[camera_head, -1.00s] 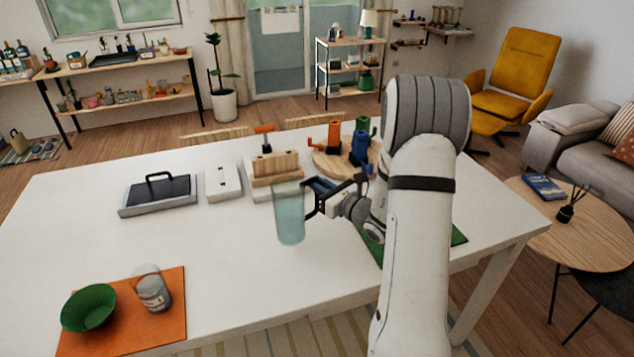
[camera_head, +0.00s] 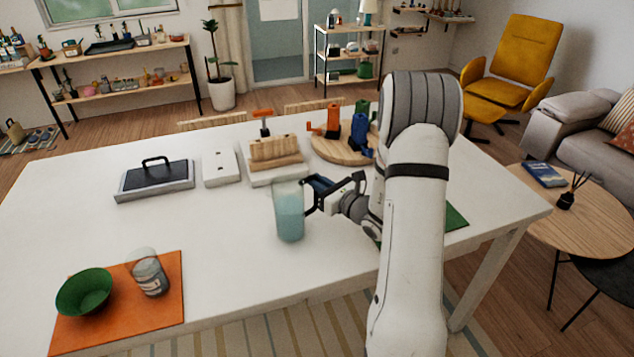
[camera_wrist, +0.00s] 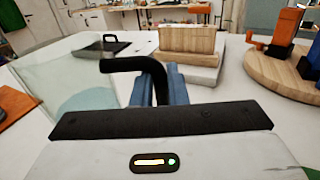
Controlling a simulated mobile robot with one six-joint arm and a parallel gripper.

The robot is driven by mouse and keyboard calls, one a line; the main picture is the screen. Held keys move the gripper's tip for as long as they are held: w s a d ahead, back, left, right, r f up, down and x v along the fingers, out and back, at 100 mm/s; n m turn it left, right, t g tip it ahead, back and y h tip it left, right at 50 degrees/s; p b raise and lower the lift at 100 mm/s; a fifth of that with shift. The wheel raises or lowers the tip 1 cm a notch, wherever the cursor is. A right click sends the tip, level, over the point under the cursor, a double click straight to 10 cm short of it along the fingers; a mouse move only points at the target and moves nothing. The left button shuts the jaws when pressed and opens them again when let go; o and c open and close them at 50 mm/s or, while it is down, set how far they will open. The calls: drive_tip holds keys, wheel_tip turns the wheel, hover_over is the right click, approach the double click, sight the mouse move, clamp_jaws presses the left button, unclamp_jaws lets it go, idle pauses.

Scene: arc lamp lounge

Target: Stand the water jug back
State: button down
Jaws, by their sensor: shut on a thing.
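The water jug (camera_head: 289,212) is a tall clear vessel holding pale blue-green water, with a black handle. It is upright over the middle of the white table (camera_head: 230,255); I cannot tell whether its base touches the top. My gripper (camera_head: 322,190) is to its right, with blue fingers shut on the black handle. In the wrist view the handle (camera_wrist: 128,65) runs between the blue fingers (camera_wrist: 162,85), and the jug's clear body (camera_wrist: 70,95) fills the left side. A green mat (camera_head: 455,217) lies at the right, partly hidden by my arm.
An orange mat (camera_head: 168,315) at front left bears a green bowl (camera_head: 84,291) and a glass (camera_head: 148,272). Along the back are a black-topped device (camera_head: 154,180), a white box (camera_head: 220,167), a wooden block (camera_head: 275,152) and a round board (camera_head: 335,150). The table's middle left is clear.

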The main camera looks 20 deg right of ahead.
drive_tip(key=shift+f+b, duration=0.6)
drive_tip(key=shift+b, duration=0.05)
drive_tip(key=c, duration=1.3)
unclamp_jaws()
drive_tip(key=shift+c, duration=0.2)
drive_tip(key=shift+s, duration=0.1)
